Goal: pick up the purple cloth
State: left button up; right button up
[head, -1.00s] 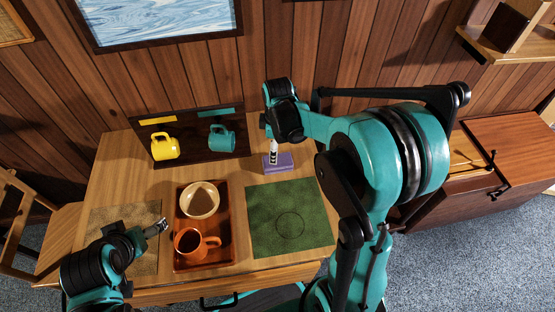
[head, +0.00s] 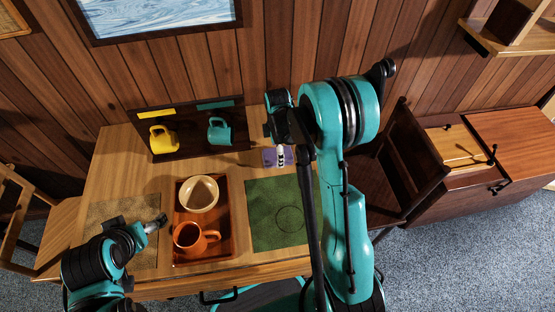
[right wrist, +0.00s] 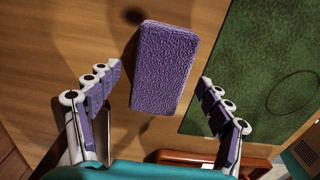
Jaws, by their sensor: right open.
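The purple cloth (head: 268,157) is a folded, rough-textured oblong on the wooden table, just behind the green mat. In the right wrist view the cloth (right wrist: 165,68) shows almost whole, between and beyond the fingertips. My right gripper (head: 281,155) is over the cloth and hides part of it in the head view. In the wrist view my right gripper (right wrist: 160,77) is open and empty, with bare table showing between each finger and the cloth. My left gripper (head: 160,224) is over the woven mat at the table's left, away from the cloth; its jaw opening is too small to judge.
A reddish tray (head: 234,205) holds a bowl (head: 198,194) and an orange mug (head: 188,240). The green mat (head: 262,225) is bare. At the back, a dark rack (head: 188,141) carries a yellow mug (head: 163,139) and a teal mug (head: 219,133). A chair (head: 400,160) stands right of the table.

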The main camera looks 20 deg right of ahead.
jog(key=shift+f, duration=0.65)
jog(key=shift+r, duration=0.1)
jog(key=shift+c, duration=1.2)
jog(key=c, duration=1)
jog(key=shift+r+p, duration=0.3)
jog(key=shift+r, duration=0.3)
jog(key=r, duration=0.1)
jog(key=r+p, duration=0.1)
jog(key=r, duration=0.1)
jog(key=shift+s+d+r+p, duration=0.25)
jog(key=shift+d+r+p, duration=0.1)
jog(key=shift+d+p, duration=0.05)
jog(key=s+d+r+p, duration=0.3)
jog(key=s+d+r, duration=0.3)
jog(key=d, duration=0.2)
jog(key=shift+s+d, duration=0.25)
